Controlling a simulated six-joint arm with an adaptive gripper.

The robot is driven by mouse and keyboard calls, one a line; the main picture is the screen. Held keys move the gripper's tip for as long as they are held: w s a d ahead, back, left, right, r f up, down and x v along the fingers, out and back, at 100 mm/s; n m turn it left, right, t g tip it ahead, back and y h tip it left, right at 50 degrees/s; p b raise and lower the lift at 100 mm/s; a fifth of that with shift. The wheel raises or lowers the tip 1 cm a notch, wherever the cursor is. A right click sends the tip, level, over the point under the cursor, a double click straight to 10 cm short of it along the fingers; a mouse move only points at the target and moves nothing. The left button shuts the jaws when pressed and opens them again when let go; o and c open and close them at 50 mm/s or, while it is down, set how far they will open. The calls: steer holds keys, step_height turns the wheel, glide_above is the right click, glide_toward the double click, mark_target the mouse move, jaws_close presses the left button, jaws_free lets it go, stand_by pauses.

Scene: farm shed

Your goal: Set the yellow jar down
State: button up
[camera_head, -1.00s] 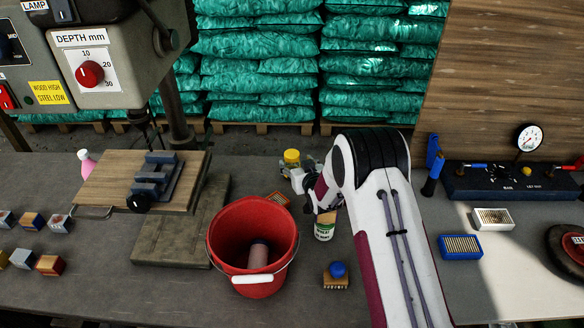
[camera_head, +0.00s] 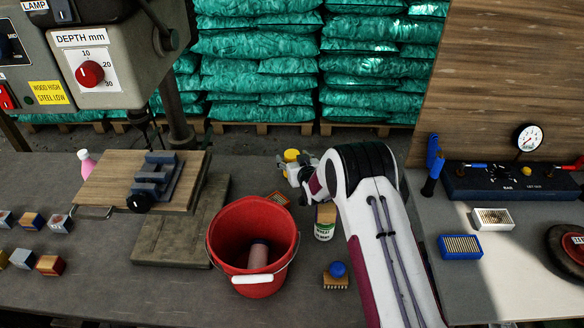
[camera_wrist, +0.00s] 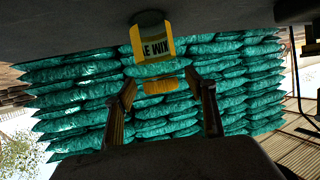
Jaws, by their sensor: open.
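The yellow jar (camera_head: 291,155) is at the back of the bench, right of the red bucket, and partly hidden by my gripper (camera_head: 296,172) in the head view. In the wrist view its yellow, lettered label (camera_wrist: 152,44) shows, and its base appears to meet the grey bench top. A yellow cap-like part (camera_wrist: 162,86) shows lower down, between the fingers. My gripper (camera_wrist: 161,78) is open there, with one finger on each side and a visible gap. Contact with the jar cannot be made out.
The red bucket (camera_head: 226,262) stands left of my arm with a cylinder inside. A white-and-green can (camera_head: 323,230) and a blue-knobbed brush (camera_head: 337,270) stand near my arm. A wooden board (camera_head: 185,200) with a vise is at left. A gauge block (camera_head: 510,182) is at right.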

jaws_close()
steer(key=shift+r, duration=0.1)
stand_by(0.3)
steer(key=shift+r, duration=4.95)
